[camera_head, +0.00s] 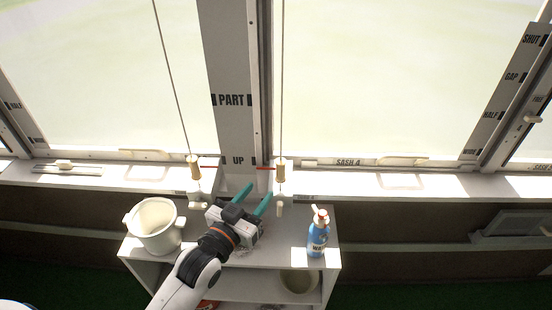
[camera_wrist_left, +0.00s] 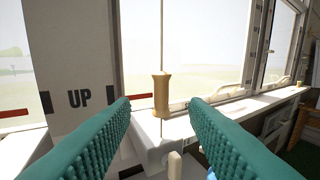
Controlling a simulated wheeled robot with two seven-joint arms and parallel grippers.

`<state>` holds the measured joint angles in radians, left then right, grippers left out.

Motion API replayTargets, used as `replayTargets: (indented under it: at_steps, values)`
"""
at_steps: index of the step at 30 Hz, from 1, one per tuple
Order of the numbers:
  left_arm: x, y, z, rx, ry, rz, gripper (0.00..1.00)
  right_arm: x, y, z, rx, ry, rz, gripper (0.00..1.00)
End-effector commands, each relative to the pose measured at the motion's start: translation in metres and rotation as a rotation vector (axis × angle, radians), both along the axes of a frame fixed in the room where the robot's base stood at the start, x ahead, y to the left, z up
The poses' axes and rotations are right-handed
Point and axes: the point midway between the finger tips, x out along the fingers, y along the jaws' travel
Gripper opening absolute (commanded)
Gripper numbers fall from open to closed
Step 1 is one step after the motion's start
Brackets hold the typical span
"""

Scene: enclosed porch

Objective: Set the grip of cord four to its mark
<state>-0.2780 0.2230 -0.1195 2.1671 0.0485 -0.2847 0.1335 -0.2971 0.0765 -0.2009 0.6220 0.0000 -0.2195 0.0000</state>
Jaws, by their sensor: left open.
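Two cords with wooden grips hang in the head view, either side of a grey board marked PART (camera_head: 231,100) and UP (camera_head: 238,160). The right-hand grip (camera_head: 281,170), beside the SASH 4 label (camera_head: 348,162), appears to be cord four's. It hangs near the UP level, with a red pointer (camera_head: 265,168) at its left. The other grip (camera_head: 193,168) hangs left of the board. My left gripper (camera_head: 257,195) is open and empty, below and left of the right-hand grip. In the left wrist view a wooden grip (camera_wrist_left: 160,95) stands upright beyond and between the fingertips, apparently untouched.
A shelf unit (camera_head: 262,253) below the sill holds a cream pot (camera_head: 154,226) and a blue spray bottle (camera_head: 318,236). The window sill (camera_head: 400,184) runs behind. Another board at right is marked SHUT, GAP and HALF (camera_head: 490,115).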

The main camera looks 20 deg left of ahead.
Motion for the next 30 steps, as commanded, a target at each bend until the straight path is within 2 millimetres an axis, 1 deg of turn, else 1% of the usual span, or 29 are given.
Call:
replayTargets:
  at_steps: [5, 6, 12, 16, 21, 30]
  values:
    - [0.028, -0.006, 0.003, -0.001, -0.003, 0.0, 0.41, -0.008, -0.005, 0.006, -0.007, 0.011, 0.001, 0.36]
    - [0.036, -0.007, 0.002, 0.0, -0.002, 0.0, 0.41, -0.009, -0.006, 0.007, -0.008, 0.013, 0.001, 0.36]
    - [0.076, -0.015, 0.002, 0.001, -0.001, 0.0, 0.41, -0.008, -0.007, 0.013, -0.01, 0.012, 0.002, 0.36]
    - [0.096, -0.019, 0.001, 0.001, 0.0, -0.001, 0.41, -0.006, -0.007, 0.016, -0.01, 0.01, 0.001, 0.36]
    - [0.11, -0.022, -0.001, 0.001, 0.002, 0.0, 0.41, -0.005, -0.006, 0.017, -0.008, 0.008, 0.001, 0.36]
    - [0.113, -0.022, -0.001, 0.001, 0.002, -0.001, 0.41, -0.003, 0.001, 0.017, 0.0, 0.005, -0.002, 0.36]
